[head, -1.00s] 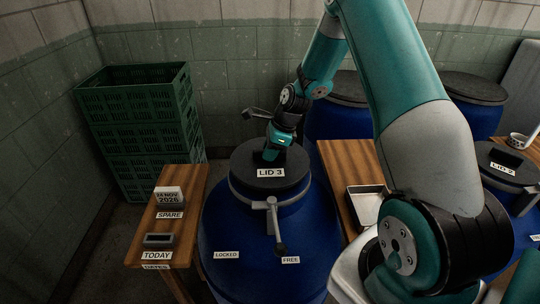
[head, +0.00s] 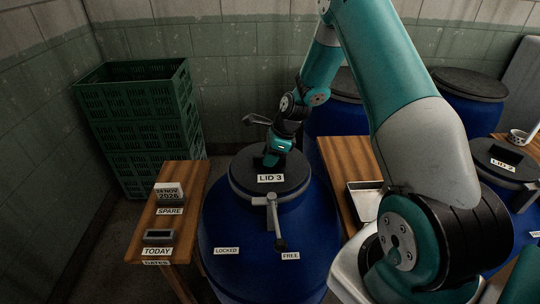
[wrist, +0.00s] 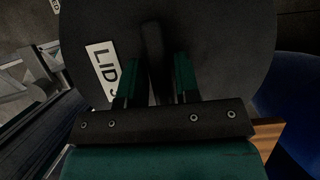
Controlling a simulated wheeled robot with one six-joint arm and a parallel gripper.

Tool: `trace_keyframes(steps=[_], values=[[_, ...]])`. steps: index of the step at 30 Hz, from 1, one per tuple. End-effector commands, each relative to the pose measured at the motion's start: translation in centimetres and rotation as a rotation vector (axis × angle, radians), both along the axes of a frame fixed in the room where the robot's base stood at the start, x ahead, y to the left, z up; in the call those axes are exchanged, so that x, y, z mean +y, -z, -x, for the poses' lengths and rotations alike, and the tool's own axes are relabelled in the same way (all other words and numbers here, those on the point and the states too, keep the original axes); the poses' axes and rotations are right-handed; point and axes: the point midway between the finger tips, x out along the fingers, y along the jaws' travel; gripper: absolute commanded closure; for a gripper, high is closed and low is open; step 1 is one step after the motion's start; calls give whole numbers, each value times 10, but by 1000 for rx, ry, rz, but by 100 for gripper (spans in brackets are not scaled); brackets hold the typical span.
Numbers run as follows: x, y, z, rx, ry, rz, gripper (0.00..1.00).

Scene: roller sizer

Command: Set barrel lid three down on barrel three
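Barrel lid three (head: 268,187), a dark disc with a white LID 3 label, lies flat on top of barrel three (head: 225,225), a blue drum. It sits down inside the grey clamp ring at the barrel's mouth, with no clear gap visible from the head view. My gripper (head: 272,158) points down at the lid's upright handle. In the wrist view my gripper's (wrist: 156,85) green fingers stand on both sides of the dark handle (wrist: 153,45) and appear shut on it. The ring's lever (head: 275,225) hangs at the front, nearer the FREE label than the LOCKED label.
A wooden stand with SPARE and TODAY date blocks (head: 160,237) is at left, before stacked green crates (head: 140,120). A wooden table with a metal tray (head: 364,197) is at right. Another barrel with lid two (head: 500,160) stands farther right.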

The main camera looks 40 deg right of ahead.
Motion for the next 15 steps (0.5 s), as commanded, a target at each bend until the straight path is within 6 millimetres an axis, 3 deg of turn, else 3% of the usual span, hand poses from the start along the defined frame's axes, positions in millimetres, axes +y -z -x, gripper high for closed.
trace_keyframes(steps=[10,15], values=[[0,-2,0,0,0,0,55],[-2,-19,0,-4,2,1,55]])
